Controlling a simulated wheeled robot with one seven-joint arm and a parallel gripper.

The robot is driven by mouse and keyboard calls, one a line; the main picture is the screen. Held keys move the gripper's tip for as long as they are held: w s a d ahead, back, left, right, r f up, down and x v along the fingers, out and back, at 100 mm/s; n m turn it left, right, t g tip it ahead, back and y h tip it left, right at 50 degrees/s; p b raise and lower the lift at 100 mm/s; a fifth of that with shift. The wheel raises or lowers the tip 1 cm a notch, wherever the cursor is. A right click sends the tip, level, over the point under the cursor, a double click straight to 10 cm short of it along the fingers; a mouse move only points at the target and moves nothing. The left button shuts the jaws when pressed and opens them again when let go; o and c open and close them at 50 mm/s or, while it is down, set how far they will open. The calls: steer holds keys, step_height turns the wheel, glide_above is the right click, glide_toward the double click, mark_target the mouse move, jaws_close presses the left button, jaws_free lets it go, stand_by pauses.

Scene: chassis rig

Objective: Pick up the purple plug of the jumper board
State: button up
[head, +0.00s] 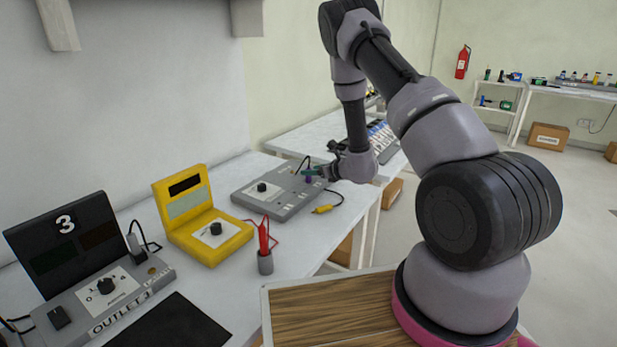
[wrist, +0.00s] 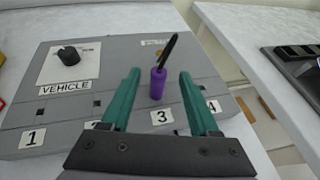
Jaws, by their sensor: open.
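The purple plug (wrist: 157,84) stands upright on the grey jumper board (wrist: 60,100), just behind the label 3, with a black lead rising from its top. My gripper (wrist: 157,80) is open, with its two green fingers on either side of the plug. I see a gap between the plug and each finger; contact is not visible. In the head view my gripper (head: 312,172) is over the right part of the jumper board (head: 262,205), and the plug (head: 309,180) shows only as a small purple patch beside it.
A yellow plug (head: 323,209) on a lead lies at the board's right edge. A yellow meter (head: 205,225), a red probe in a grey holder (head: 265,262) and a panel marked 3 (head: 70,240) stand to the left.

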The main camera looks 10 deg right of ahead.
mark_target(303, 179)
steer(key=x, duration=0.5)
steer(key=shift+w+a+f, duration=0.2)
steer(key=shift+a+f, duration=0.05)
steer(key=shift+f, duration=0.05)
jaws_close()
